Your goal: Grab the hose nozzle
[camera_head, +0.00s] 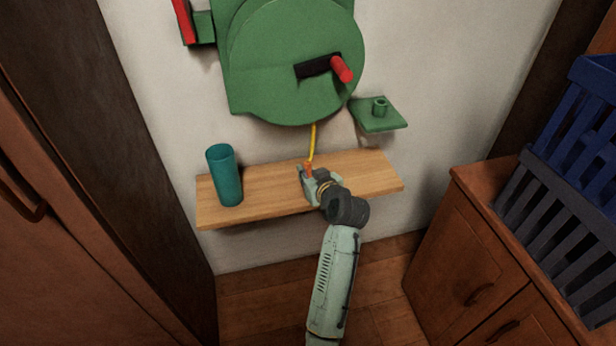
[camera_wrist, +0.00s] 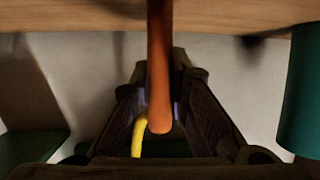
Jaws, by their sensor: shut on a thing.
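The orange hose nozzle (camera_wrist: 160,75) runs down the middle of the wrist view, between the two fingers of my gripper (camera_wrist: 163,115). My gripper is shut on it. In the head view the nozzle (camera_head: 308,166) shows as a small orange piece at the tip of my gripper (camera_head: 308,175), over the wooden shelf. A yellow hose (camera_head: 314,140) runs from the nozzle up to the green hose reel (camera_head: 285,65) on the wall. The hose (camera_wrist: 142,135) also shows beside the left finger in the wrist view. My gripper hides part of the nozzle in the head view.
A teal cup (camera_head: 225,176) stands on the left part of the wooden shelf (camera_head: 270,190). A green bracket (camera_head: 380,115) juts from the wall at right. A wooden cabinet (camera_head: 470,235) with blue crates (camera_head: 580,150) stands at right. The shelf's right end is clear.

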